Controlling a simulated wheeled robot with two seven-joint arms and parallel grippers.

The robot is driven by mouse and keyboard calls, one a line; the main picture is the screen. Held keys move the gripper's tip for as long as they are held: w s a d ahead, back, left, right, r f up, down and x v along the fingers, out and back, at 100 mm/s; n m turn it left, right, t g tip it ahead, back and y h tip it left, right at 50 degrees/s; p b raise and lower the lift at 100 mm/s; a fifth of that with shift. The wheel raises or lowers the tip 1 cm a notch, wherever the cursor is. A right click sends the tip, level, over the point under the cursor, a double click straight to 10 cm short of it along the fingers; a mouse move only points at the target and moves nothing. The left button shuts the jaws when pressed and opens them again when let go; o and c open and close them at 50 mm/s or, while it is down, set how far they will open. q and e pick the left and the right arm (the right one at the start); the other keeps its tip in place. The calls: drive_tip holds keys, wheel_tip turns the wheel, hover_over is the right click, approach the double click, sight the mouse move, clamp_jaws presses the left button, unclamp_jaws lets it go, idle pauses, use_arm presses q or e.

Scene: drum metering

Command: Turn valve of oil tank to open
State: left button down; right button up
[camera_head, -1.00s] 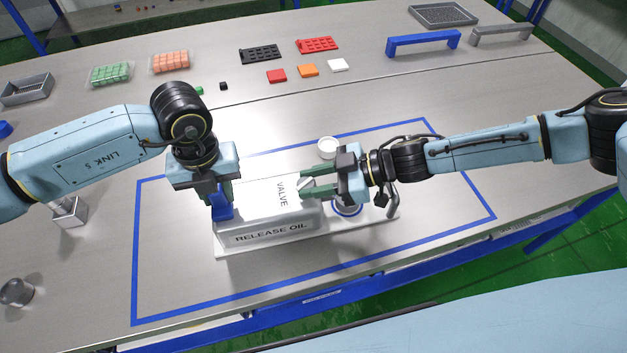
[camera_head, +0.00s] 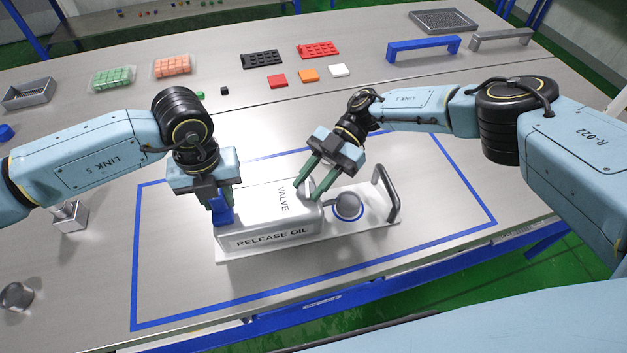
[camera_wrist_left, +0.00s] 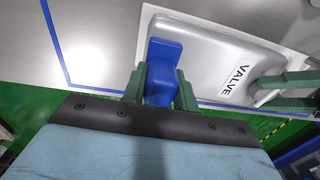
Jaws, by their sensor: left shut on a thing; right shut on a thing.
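The silver oil tank (camera_head: 265,215), marked VALVE and RELEASE OIL, stands on a white base plate inside the blue outline. My left gripper (camera_head: 220,203) is shut on the blue handle (camera_head: 223,216) at the tank's left end. In the left wrist view its green fingers (camera_wrist_left: 160,88) sit on both sides of the blue handle (camera_wrist_left: 165,65). My right gripper (camera_head: 313,187) is at the tank's right end, its green fingers slanting down to the grey valve (camera_head: 303,188) and shut on it. The fingers hide much of the valve.
A round grey fitting with a blue ring (camera_head: 348,207) and a grey bar handle (camera_head: 386,190) are right of the tank. A metal block (camera_head: 70,215) stands left of the outline. Small parts, trays and handles lie toward the back.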

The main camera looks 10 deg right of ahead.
sight(311, 183)
drive_tip(key=shift+w+a+n+g+h, duration=0.1)
drive_tip(key=shift+n+g+h, duration=0.6)
drive_tip(key=shift+n+g, duration=0.2)
drive_tip(key=o, duration=1)
drive_tip(key=shift+r, duration=0.15)
wheel_tip(311, 183, up, 10)
drive_tip(key=shift+f, duration=0.1)
use_arm(q)
drive_tip(key=c, duration=1)
unclamp_jaws()
